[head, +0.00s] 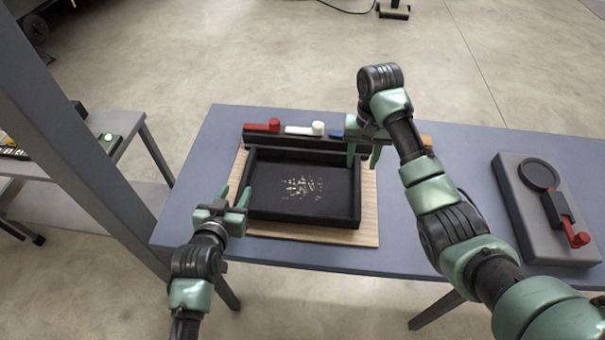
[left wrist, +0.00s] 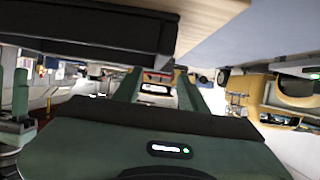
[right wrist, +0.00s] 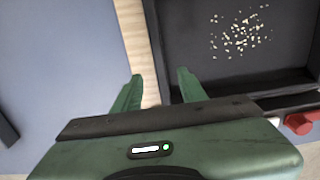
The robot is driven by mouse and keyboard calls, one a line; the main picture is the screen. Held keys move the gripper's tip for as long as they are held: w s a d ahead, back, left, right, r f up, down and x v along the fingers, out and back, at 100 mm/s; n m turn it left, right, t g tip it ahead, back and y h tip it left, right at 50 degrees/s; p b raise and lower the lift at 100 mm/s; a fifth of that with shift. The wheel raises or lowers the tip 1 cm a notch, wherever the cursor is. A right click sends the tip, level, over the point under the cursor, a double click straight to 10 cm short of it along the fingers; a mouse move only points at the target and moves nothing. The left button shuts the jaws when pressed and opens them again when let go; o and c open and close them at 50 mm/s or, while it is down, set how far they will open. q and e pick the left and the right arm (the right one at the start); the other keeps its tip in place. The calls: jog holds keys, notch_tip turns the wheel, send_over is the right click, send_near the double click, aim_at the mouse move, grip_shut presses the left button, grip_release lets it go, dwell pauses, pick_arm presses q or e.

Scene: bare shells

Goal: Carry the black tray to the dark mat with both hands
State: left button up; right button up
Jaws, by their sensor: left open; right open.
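The black tray (head: 265,207) lies flat on a light wooden board (head: 368,215) on the blue-grey table, with pale specks on its floor. My left gripper (head: 235,193) is open at the tray's left wall, near its front corner. In the left wrist view, the tray's dark side (left wrist: 80,30) is at upper left. My right gripper (head: 363,165) is open at the right wall, near the back corner. In the right wrist view, that wall (right wrist: 154,45) runs between the fingers; I cannot tell whether they touch it. I cannot identify a dark mat in view.
A dark rack (head: 262,138) with red, white and blue pieces stands right behind the tray. A grey block (head: 525,225) with a black ring and red handle sits at the table's right. A side bench (head: 130,130) is at left. The bluish tabletop (head: 470,155) is partly clear.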

aim_at(244, 179)
pick_arm(q)
jog(key=shift+s+r, duration=0.1)
jog(key=shift+s, duration=0.25)
pick_arm(e)
jog(key=shift+s+r, duration=0.2)
jog(key=shift+s, duration=0.15)
jog(key=shift+s+f, duration=0.1)
pick_arm(q)
jog(key=shift+x, duration=4)
pick_arm(e)
jog(key=shift+w+f, duration=0.2)
jog(key=shift+f, duration=3.7)
pick_arm(q)
jog(key=shift+r, duration=0.1)
grip_shut()
pick_arm(e)
grip_shut()
jog(key=shift+r, duration=0.1)
